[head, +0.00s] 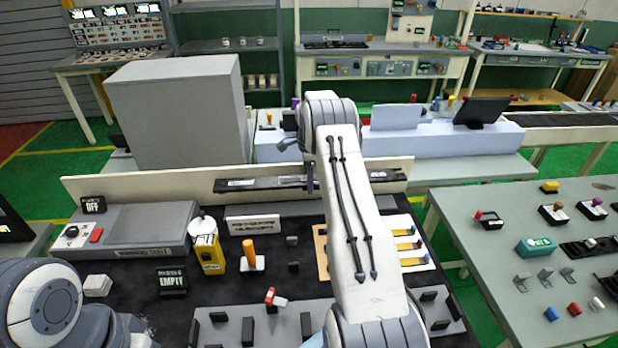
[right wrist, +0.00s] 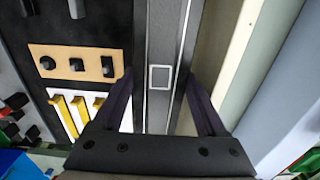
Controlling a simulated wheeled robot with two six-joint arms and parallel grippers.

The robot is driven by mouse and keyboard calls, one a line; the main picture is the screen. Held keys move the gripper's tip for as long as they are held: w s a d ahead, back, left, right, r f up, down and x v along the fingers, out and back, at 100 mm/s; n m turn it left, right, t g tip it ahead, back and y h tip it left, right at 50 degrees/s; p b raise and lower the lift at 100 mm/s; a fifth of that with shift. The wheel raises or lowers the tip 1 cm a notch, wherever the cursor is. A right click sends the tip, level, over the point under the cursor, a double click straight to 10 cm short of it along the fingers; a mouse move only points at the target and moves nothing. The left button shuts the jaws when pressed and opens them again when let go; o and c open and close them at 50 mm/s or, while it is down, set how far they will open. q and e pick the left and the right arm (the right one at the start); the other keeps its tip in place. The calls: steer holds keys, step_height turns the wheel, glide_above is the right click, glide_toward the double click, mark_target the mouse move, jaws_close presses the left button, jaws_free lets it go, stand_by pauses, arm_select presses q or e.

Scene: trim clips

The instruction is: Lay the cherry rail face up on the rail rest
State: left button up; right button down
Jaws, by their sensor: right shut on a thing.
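A long dark rail (head: 245,184) lies level along the pale upright board at the back of the bench. It also shows in the right wrist view (right wrist: 160,110), with a grey face and a small pale square outline. No cherry colour shows on it. My right gripper (head: 310,180) is shut on this rail, its fingers (right wrist: 160,92) on either side of it. A low grey plate (head: 265,310) with several black upright blocks is at the front of the bench and looks like the rail rest; my right arm covers its middle. My left gripper is outside the view.
A grey device (head: 135,230) is at left.

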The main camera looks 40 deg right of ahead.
steer(key=shift+f+b, duration=1.9)
steer(key=shift+f, duration=1.6)
jaws_free()
step_height(320, 180, up, 10)
steer(key=shift+f+b, duration=0.25)
steer(key=shift+b, duration=1)
steer(key=shift+r, duration=0.6)
steer(key=shift+s+f, duration=0.1)
